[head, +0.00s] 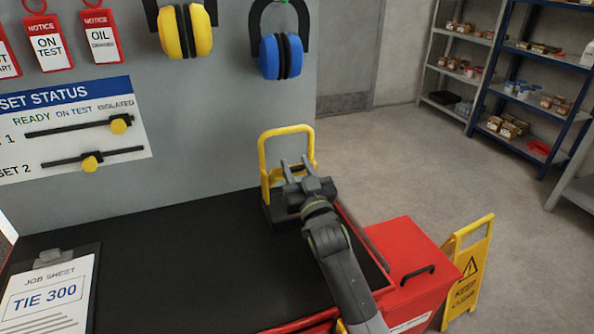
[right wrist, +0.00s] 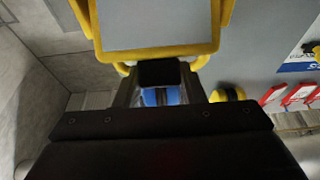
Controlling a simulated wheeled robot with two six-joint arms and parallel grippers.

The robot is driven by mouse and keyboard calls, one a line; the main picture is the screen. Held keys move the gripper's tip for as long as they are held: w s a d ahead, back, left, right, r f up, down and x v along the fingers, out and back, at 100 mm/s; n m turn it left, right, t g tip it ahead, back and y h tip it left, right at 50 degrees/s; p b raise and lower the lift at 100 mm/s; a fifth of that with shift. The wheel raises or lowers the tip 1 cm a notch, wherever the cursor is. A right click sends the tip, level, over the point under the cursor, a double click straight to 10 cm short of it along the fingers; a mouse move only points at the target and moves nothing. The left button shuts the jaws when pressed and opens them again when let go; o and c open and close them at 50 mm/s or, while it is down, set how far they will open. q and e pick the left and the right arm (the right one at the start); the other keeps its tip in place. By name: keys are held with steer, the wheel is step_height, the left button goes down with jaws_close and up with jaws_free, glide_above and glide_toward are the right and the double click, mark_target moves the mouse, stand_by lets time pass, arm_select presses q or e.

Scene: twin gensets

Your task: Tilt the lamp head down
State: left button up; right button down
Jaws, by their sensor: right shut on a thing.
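The lamp has a yellow tubular frame (head: 286,130) that stands upright on a dark base at the back right corner of the bench. My right gripper (head: 297,166) is in front of the frame and hides much of the lamp's middle. In the right wrist view, the right gripper (right wrist: 160,88) is shut on a small black block, the lamp's grip (right wrist: 160,72), close to the yellow frame (right wrist: 160,52). The lamp head's exact tilt is hard to tell. My left gripper is out of view.
The black bench top (head: 190,265) is clear between the lamp and a job sheet clipboard (head: 48,290). Yellow (head: 186,32) and blue ear defenders (head: 281,57) hang on the grey panel behind. A red box (head: 400,255) and yellow floor sign (head: 467,270) stand at right.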

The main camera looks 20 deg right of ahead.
steer(key=c, duration=0.9)
jaws_free()
steer(key=v, duration=0.7)
steer(key=shift+s, duration=0.25)
steer(key=shift+f, duration=0.15)
